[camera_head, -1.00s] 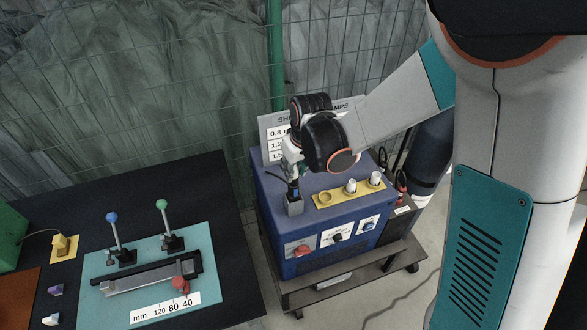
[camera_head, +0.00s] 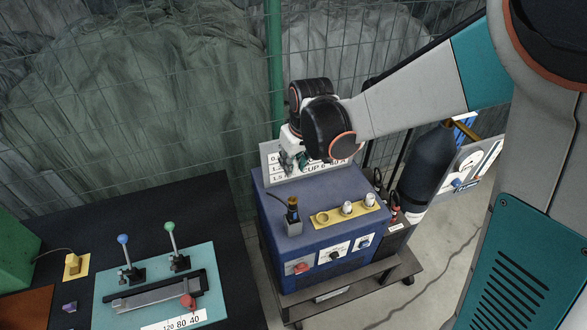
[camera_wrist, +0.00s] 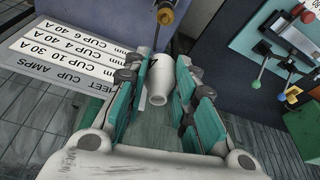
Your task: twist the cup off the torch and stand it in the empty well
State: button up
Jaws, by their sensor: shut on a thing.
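My gripper (camera_head: 290,163) is shut on a white cup (camera_wrist: 158,82), which shows between the teal-padded fingers in the wrist view. My gripper (camera_wrist: 157,95) is raised above the back of the blue machine. The torch (camera_head: 293,212) stands upright in a grey holder on the machine top, with a bare brass-coloured tip; it also shows in the wrist view (camera_wrist: 171,14), apart from the cup. The yellow rack (camera_head: 334,221) has an empty well (camera_head: 322,217) at its left end. Two white cups (camera_head: 347,208) (camera_head: 369,200) stand in its other wells.
A sign board (camera_head: 272,160) stands behind the blue machine (camera_head: 300,240), partly hidden by my gripper. A dark gas bottle (camera_head: 427,165) stands to the right. A dark table (camera_head: 70,235) with a teal lever plate (camera_head: 207,258) is at the left. The machine top is otherwise mostly clear.

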notch_tip(320, 180, up, 13)
jog(key=p, duration=0.6)
jog(key=shift+p, duration=0.35)
dwell(0.9)
jog(key=shift+f, duration=0.15)
